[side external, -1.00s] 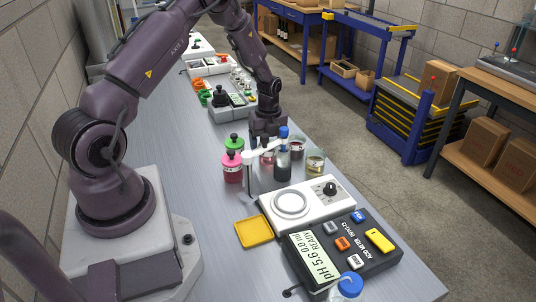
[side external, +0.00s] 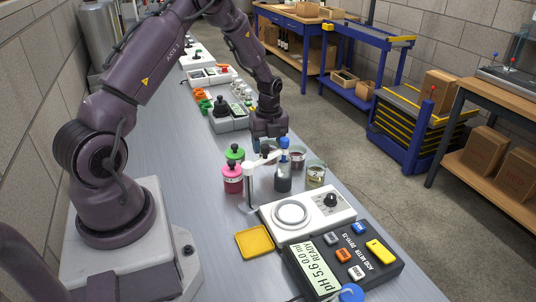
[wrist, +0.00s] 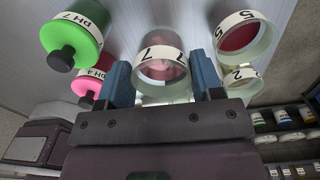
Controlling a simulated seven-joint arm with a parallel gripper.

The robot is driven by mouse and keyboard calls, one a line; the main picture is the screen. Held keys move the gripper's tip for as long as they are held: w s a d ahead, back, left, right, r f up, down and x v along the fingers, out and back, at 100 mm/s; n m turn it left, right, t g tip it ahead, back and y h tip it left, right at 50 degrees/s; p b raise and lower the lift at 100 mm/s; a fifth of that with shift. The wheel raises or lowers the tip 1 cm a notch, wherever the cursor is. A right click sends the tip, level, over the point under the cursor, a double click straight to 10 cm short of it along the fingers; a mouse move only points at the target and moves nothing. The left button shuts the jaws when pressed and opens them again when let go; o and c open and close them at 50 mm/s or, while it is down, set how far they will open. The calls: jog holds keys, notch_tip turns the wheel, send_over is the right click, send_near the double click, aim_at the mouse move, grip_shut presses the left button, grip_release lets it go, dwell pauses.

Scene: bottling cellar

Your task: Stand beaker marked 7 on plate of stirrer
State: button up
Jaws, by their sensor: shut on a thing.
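The beaker marked 7 (wrist: 160,66) holds a pinkish liquid and sits between the blue fingers of my gripper (wrist: 163,82) in the wrist view. My gripper is shut on it. In the side view my gripper (side external: 269,138) is behind the white stand arm, and the beaker below it is mostly hidden. The beaker looks upright. The stirrer (side external: 335,213) is a white box with a knob, nearer the camera than my gripper. Its round plate (side external: 291,213) is bare.
An electrode with a blue cap (side external: 284,142) hangs on a white stand (side external: 250,185) between my gripper and the stirrer. The beaker marked 5 (wrist: 240,37) and another beaker (side external: 315,174) stand right. Green-capped (wrist: 70,38) and pink-capped bottles (side external: 232,178) stand left.

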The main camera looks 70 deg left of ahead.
notch_tip(320, 180, up, 18)
jog(key=s+d+m, duration=0.2)
jog(key=d+m, duration=0.3)
jog(key=d, duration=1.5)
jog(key=shift+s+d+f, duration=0.1)
jog(key=shift+s+f, duration=0.1)
jog(key=shift+f, duration=3.8)
jog(key=shift+s+d+f, duration=0.1)
jog(key=shift+s+f, duration=0.05)
jog(key=shift+f, duration=3.8)
jog(key=shift+f, duration=0.2)
jog(key=shift+f, duration=0.3)
jog(key=shift+f, duration=0.55)
